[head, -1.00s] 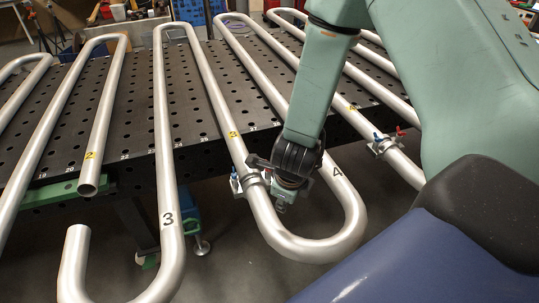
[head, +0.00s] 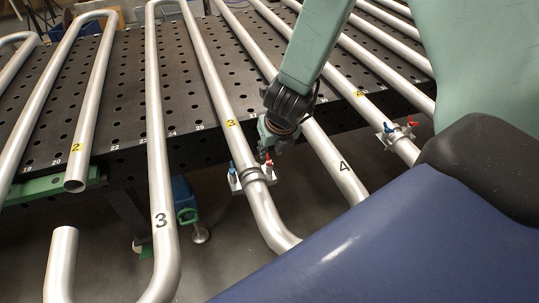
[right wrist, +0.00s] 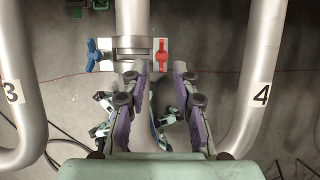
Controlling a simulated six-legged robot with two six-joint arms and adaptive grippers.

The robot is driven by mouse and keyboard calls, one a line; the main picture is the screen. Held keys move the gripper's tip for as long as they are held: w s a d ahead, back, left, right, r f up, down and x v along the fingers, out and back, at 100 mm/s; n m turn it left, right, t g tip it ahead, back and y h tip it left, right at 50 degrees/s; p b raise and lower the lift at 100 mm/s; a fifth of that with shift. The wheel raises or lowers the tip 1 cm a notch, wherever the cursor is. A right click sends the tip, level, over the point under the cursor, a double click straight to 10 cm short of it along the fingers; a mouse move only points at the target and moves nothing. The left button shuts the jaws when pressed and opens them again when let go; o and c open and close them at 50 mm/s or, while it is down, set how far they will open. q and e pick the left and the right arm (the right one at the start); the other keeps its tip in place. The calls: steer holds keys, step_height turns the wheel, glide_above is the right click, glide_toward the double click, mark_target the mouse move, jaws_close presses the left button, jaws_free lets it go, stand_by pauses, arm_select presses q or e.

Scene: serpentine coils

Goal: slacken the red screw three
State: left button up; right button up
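A clamp (head: 249,176) sits around the steel pipe with the yellow 3 label (head: 230,124). Its red screw (head: 268,159) stands on the right side of the pipe and its blue screw (head: 232,168) on the left. In the right wrist view the red screw (right wrist: 160,54) shows just beyond my finger tips, the blue screw (right wrist: 92,55) further left. My right gripper (head: 268,150) is just above and behind the red screw in the head view. Its two purple-lined fingers (right wrist: 155,68) are apart with nothing between the tips, and I see no contact. My left gripper is not in view.
A second clamp (head: 399,134) with a red and a blue screw sits on a pipe at the right. Curved pipes marked 3 (head: 161,220) and 4 (head: 344,166) flank the clamp. The perforated black table (head: 130,125) lies behind.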

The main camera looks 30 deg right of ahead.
mark_target(270, 160)
steer(key=x, duration=0.2)
steer(key=b+x, duration=0.1)
steer(key=x, duration=0.2)
steer(key=shift+d+f, duration=0.1)
steer(key=shift+d, duration=0.15)
steer(key=shift+s+a+r, duration=0.15)
steer(key=shift+a+r, duration=0.05)
steer(key=shift+a, duration=0.05)
steer(key=shift+s+r, duration=0.2)
steer(key=shift+s, duration=0.1)
steer(key=shift+c, duration=1.4)
steer(key=shift+w+d+f, duration=0.15)
steer(key=shift+w+f, duration=0.1)
steer(key=shift+w, duration=0.1)
jaws_close()
steer(key=shift+s+r, duration=0.1)
